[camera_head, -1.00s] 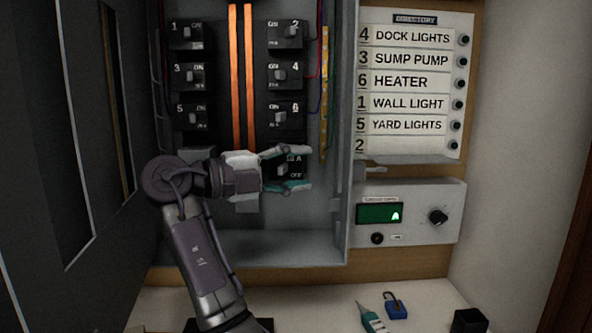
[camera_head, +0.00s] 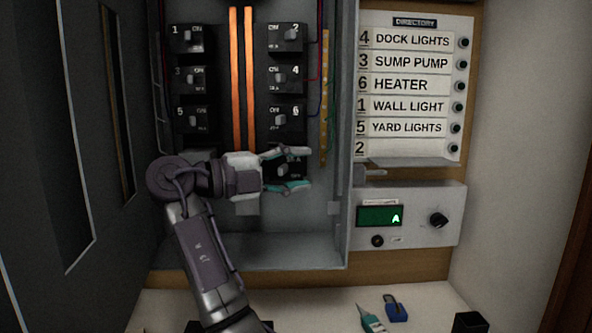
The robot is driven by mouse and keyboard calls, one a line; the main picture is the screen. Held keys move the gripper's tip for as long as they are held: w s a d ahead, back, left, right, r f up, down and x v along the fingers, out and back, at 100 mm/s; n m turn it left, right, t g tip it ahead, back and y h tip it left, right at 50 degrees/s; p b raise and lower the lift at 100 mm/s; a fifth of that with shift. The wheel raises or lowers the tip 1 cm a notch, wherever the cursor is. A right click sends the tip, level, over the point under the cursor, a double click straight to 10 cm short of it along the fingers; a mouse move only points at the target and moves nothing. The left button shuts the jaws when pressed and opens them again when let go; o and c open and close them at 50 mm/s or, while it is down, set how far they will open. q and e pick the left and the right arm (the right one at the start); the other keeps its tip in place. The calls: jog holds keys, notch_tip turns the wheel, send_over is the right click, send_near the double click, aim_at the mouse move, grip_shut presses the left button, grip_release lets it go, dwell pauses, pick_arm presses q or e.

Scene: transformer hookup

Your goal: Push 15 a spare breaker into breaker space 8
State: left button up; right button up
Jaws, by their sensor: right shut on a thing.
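The spare breaker (camera_head: 284,170) is a black block at the lowest place of the right-hand breaker column, just under breaker 6 (camera_head: 283,118). My right gripper (camera_head: 290,168) is shut on it, with one finger above and one below. The fingers cover much of its face, and I cannot tell whether it is fully seated in space 8. My left gripper is not in view.
The grey panel box (camera_head: 300,250) holds several other breakers beside two orange bars (camera_head: 242,75). Its open door (camera_head: 75,290) stands at the left. A directory board (camera_head: 410,85) and a box with a green display (camera_head: 380,215) are at the right. A teal tool (camera_head: 371,318) and a blue padlock (camera_head: 396,308) lie on the shelf below.

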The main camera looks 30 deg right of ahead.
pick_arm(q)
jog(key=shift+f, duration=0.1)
pick_arm(e)
jog(key=shift+w+d, duration=0.15)
jog(key=shift+w, duration=0.05)
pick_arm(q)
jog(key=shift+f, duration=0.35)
pick_arm(e)
jog(key=shift+w+d, duration=0.2)
jog(key=shift+w, duration=0.15)
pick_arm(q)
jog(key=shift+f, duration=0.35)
pick_arm(e)
jog(key=shift+w+d+r, duration=0.1)
jog(key=shift+w+d, duration=0.1)
jog(key=shift+w, duration=0.1)
jog(key=o, duration=1.4)
jog(key=shift+w, duration=0.1)
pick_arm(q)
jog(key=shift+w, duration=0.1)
